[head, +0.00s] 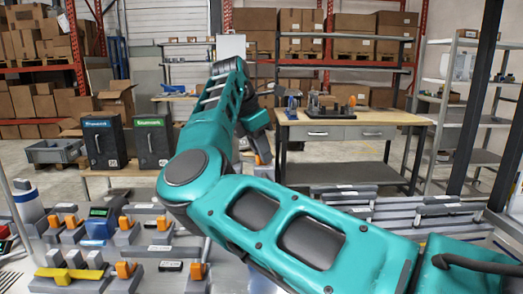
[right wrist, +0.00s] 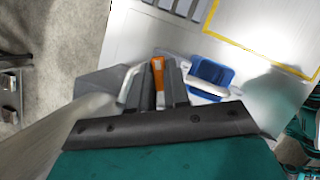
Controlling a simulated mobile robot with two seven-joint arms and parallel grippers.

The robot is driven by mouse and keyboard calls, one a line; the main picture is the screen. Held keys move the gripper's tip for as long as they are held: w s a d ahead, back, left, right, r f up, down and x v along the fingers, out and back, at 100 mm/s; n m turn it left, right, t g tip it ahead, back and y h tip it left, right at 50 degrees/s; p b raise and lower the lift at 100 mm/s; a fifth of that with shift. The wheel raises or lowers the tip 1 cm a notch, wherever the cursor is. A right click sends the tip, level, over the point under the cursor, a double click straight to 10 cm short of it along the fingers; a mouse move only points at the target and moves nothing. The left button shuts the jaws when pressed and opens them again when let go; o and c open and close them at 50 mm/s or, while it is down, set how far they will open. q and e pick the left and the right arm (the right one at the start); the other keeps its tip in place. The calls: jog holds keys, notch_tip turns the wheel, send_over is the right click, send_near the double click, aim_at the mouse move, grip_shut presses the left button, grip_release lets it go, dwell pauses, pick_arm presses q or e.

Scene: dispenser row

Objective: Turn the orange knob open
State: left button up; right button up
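Several orange knobs on grey bases stand at the left of the front table in the head view, such as an orange knob (head: 124,271) and another one (head: 197,271). Which one the task means cannot be told from the head view. In the right wrist view one orange knob (right wrist: 158,76) stands between the two grey fingers of my right gripper (right wrist: 153,68). The fingers are apart, with a visible gap on the knob's left; contact on its right side cannot be told. My left gripper is not in view.
A blue item (right wrist: 210,73) stands close to the right finger in the wrist view. A yellow-handled part (head: 72,274) lies at the front left. Grey rails (head: 345,200) fill the right, and a wooden workbench (head: 350,122) stands further back.

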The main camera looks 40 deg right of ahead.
grip_shut()
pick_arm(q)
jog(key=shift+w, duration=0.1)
